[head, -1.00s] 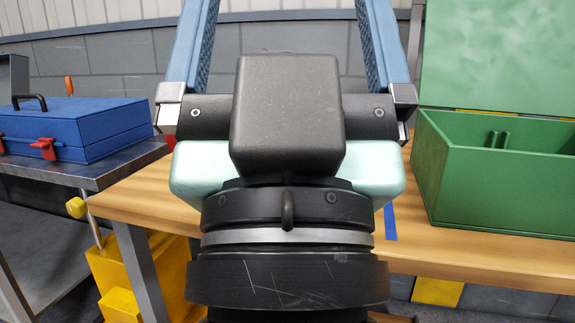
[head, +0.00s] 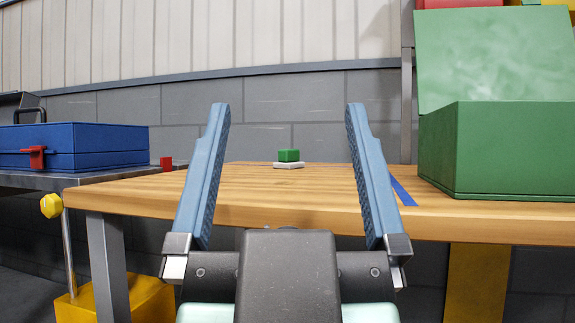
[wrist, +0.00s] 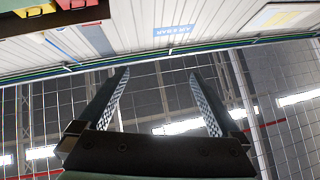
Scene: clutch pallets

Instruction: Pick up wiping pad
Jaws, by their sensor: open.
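A small green block on a flat white base, which looks like the wiping pad (head: 289,156), sits on the wooden table (head: 260,205) in the head view. It shows between my two blue fingers, well beyond their tips. My gripper (head: 288,110) is open and empty, in front of the table with its fingers pointing up in the picture. The wrist view shows my open fingers (wrist: 165,75) against a wall and bright lights; the pad is not in it.
A green open-lidded box (head: 500,150) stands at the table's right, beside a strip of blue tape (head: 402,192). The table around the pad is clear.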

